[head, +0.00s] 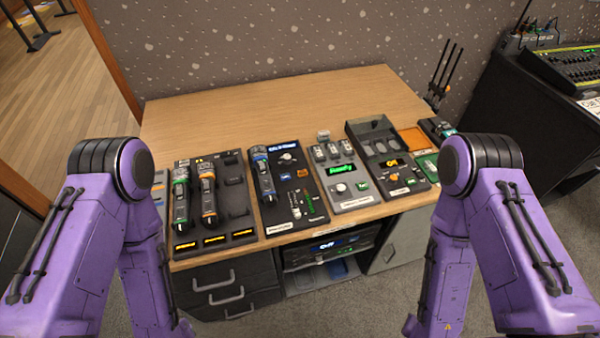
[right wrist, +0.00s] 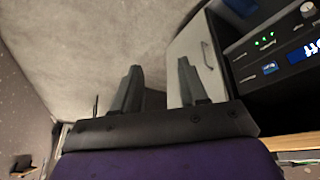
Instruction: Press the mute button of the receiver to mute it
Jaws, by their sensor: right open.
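The likely receiver (head: 305,208) is a dark panel in the middle of the table in the head view, holding a handheld microphone (head: 263,178). It has a lit blue display (head: 284,146), a pale knob, a blue button (head: 286,177), an orange button (head: 301,174) and a level strip with small sliders. Its lettering is too small to read, so I cannot tell which button is mute. My right gripper (right wrist: 157,88) is open and empty in the right wrist view, low beside the cabinet front and apart from the panel. My left gripper is out of view.
A charger tray (head: 236,200) with two microphones stands left of the panel. A grey unit with a green display (head: 342,169) and a dark case (head: 371,136) stand right. A rack device (head: 325,246) sits below the tabletop. The table's back half (head: 240,105) is clear.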

